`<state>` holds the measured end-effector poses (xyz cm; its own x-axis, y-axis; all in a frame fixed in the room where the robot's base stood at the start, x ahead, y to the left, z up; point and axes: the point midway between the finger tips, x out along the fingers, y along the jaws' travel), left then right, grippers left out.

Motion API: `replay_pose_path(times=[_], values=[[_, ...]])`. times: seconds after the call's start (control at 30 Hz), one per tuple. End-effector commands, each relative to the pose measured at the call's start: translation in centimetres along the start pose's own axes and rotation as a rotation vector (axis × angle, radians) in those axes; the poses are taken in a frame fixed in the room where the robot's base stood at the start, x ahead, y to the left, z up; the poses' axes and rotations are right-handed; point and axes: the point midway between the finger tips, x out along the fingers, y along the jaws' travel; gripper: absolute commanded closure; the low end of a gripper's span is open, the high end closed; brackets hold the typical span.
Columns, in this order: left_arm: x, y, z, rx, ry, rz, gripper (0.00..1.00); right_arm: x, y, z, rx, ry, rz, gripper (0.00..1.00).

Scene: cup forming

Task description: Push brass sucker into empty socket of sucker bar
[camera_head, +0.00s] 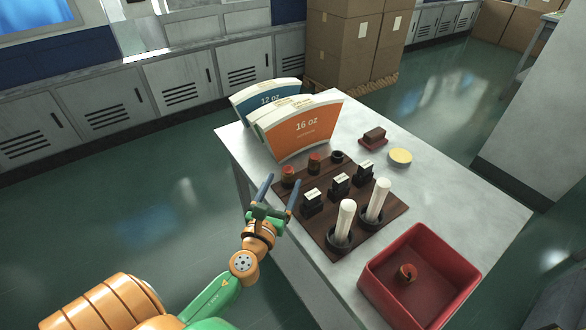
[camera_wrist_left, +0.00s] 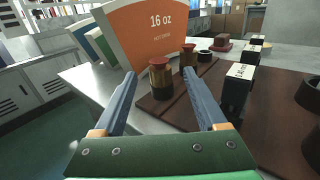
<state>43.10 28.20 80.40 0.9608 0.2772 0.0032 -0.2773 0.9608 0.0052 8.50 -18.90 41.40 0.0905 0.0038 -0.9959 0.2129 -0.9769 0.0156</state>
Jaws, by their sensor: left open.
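My left gripper (camera_head: 281,185) is open, its two fingers pointing at the left end of the brown board (camera_head: 330,242). In the left wrist view a brass cylinder with a red top and dark base (camera_wrist_left: 161,78) shows between the open fingers, beyond their tips, not gripped. In the head view it is the nearest red-topped piece (camera_head: 289,173). A second red-topped piece (camera_head: 314,161) and a black ring (camera_head: 337,156) continue the row; the ring seems empty. I cannot tell which part is the sucker bar. My right gripper is not in view.
Black blocks with white labels (camera_head: 340,184) and two white rods in dark cups (camera_head: 344,222) stand on the board. Orange and blue fan-shaped cup blanks (camera_head: 306,128) stand behind. A red bin (camera_head: 375,290) holds a small copper-coloured piece (camera_head: 407,272).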

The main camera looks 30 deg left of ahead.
Motion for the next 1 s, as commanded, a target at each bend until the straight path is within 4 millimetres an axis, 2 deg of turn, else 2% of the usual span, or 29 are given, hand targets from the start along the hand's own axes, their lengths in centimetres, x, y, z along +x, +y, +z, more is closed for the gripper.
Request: replay_pose_path(times=[0.1,0.2,0.3,0.47,0.57,0.73,0.77,1.0], values=[[2.5,0.0,0.2,-0.003,-0.003,0.0,0.26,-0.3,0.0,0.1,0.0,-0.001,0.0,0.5],[4.1,0.0,0.0,-0.003,-0.001,0.001,0.26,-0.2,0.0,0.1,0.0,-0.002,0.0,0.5],[4.8,0.0,0.0,-0.004,0.001,-0.001,0.26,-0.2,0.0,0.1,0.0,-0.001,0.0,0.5],[4.8,0.0,-0.1,-0.005,0.002,-0.001,0.26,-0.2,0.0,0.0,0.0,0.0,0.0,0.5],[4.8,0.0,-0.1,-0.005,0.002,-0.001,0.5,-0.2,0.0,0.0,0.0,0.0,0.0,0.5],[4.8,0.0,-0.1,-0.005,0.002,-0.001,0.96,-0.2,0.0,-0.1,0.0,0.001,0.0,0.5],[4.8,0.0,-0.1,-0.005,0.002,-0.001,1.0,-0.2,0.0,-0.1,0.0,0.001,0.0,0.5],[4.8,0.0,-0.1,-0.005,0.003,-0.001,1.0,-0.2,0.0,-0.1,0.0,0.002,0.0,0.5]])
